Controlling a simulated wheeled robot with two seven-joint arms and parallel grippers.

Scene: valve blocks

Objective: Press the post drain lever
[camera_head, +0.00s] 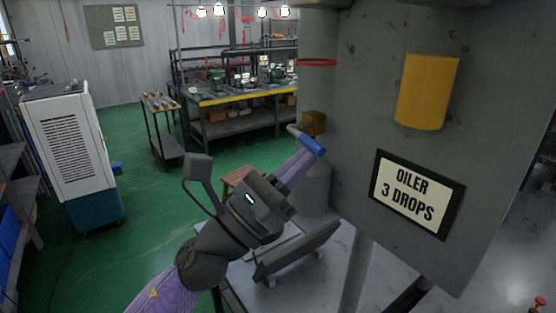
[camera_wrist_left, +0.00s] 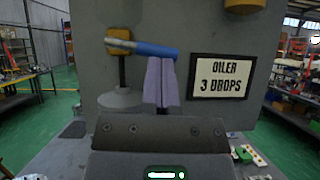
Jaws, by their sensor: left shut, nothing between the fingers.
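The lever has a blue grip (camera_head: 311,145) and comes out of a brass-coloured block (camera_head: 314,122) on the side of the grey post (camera_head: 350,80). In the left wrist view the blue grip (camera_wrist_left: 150,48) runs roughly level, to the right of the brass block (camera_wrist_left: 118,34). My left gripper (camera_head: 303,158) is shut and empty. Its purple fingertips (camera_wrist_left: 160,62) are right at the underside of the blue grip; I cannot tell whether they touch. My right gripper is not in view.
An "OILER 3 DROPS" sign (camera_head: 416,192) and a yellow cylinder (camera_head: 427,91) are on the post face right of the lever. A grey conical base (camera_wrist_left: 120,97) is below the block. A workbench (camera_head: 235,97) and white cabinet (camera_head: 67,145) stand farther back.

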